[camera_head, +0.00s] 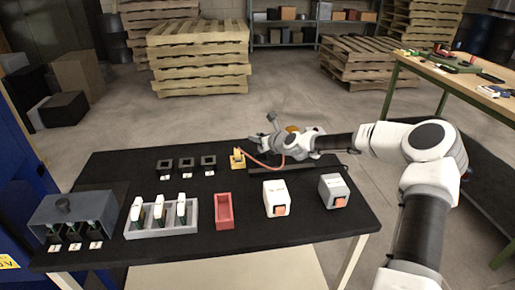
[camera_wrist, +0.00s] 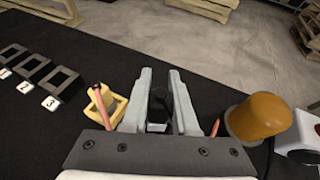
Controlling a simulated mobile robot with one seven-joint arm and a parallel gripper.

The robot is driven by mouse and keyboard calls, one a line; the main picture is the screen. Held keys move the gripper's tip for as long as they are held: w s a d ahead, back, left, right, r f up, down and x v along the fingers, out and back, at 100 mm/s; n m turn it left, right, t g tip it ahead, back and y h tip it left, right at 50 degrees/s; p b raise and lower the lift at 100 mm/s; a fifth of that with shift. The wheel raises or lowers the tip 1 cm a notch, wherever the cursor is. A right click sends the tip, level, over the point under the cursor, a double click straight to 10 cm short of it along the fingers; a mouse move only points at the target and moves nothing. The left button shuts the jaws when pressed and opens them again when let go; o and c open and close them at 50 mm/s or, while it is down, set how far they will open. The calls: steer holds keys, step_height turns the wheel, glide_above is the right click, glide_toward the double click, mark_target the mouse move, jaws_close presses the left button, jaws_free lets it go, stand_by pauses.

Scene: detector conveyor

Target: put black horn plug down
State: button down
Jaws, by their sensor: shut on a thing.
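My gripper (camera_wrist: 161,84) reaches over the back of the black table in the wrist view. A dark piece, apparently the black horn plug (camera_wrist: 157,112), sits between its two grey fingers, which are shut on it; its shape is hard to make out. In the head view my gripper (camera_head: 257,144) is just above and right of a yellow holder (camera_head: 237,159), and the plug cannot be made out there. The yellow holder also shows left of the fingers in the wrist view (camera_wrist: 103,108), apart from the plug. A red cable (camera_head: 262,164) runs by the gripper.
Black square frames (camera_head: 187,164) with number labels stand left of the yellow holder. In front are a grey rack (camera_head: 160,234), a red tray (camera_head: 224,211), a white box (camera_head: 276,198) and a grey box (camera_head: 334,191). An orange dome (camera_wrist: 258,118) stands right of the fingers.

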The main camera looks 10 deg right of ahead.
steer(key=shift+f+b, duration=0.4)
steer(key=shift+f, duration=1.55)
steer(key=shift+f, duration=0.2)
steer(key=c, duration=0.7)
jaws_free()
steer(key=shift+r, duration=0.25)
steer(key=p+v, duration=0.1)
steer(key=v, duration=1.1)
steer(key=shift+p, duration=0.35)
